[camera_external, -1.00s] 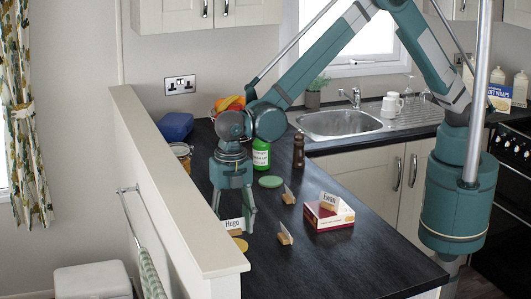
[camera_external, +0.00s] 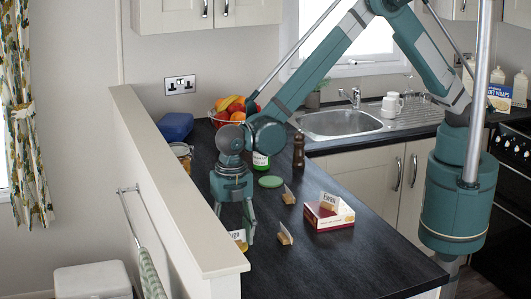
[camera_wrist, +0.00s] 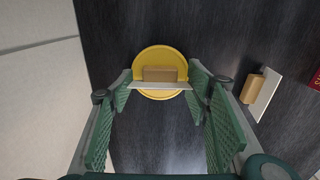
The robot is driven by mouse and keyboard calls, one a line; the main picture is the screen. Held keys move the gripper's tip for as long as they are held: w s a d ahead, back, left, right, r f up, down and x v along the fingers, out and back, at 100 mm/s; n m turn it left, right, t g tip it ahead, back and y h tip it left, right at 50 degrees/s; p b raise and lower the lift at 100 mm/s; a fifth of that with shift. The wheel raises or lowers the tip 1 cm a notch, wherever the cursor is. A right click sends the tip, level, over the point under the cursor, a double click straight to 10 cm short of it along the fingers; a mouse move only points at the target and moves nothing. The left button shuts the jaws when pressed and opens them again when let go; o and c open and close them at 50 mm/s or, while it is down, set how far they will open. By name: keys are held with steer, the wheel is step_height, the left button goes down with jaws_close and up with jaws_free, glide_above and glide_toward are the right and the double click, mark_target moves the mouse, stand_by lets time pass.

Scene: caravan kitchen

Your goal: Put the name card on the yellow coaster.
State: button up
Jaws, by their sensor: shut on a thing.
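My gripper (camera_external: 243,230) is shut on the name card (camera_external: 235,234), a white card reading "Hugo" in a small wooden block, gripped by its two ends. In the wrist view the card (camera_wrist: 160,84) and its block lie over the yellow coaster (camera_wrist: 160,54), between my fingertips (camera_wrist: 160,88). The card looks upright. The coaster also shows in the external view (camera_external: 243,246), partly hidden by the card and a finger. I cannot tell whether the block touches the coaster or hangs just above it.
Another card in a wooden block (camera_external: 285,235) stands to the right, and one (camera_external: 288,196) behind. A card reading "Ewan" (camera_external: 330,202) stands on a red-and-white box (camera_external: 328,217). A green coaster (camera_external: 271,182) lies farther back. A low wall (camera_external: 170,180) borders the counter's left.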

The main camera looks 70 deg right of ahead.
mark_target(233, 233)
steer(key=o, duration=0.8)
steer(key=shift+o, duration=0.2)
steer(key=shift+r+p, duration=0.25)
steer(key=shift+p, duration=0.05)
step_height(233, 233, up, 12)
steer(key=shift+b, duration=0.35)
steer(key=shift+f, duration=0.1)
steer(key=shift+d, duration=0.15)
stand_by(0.3)
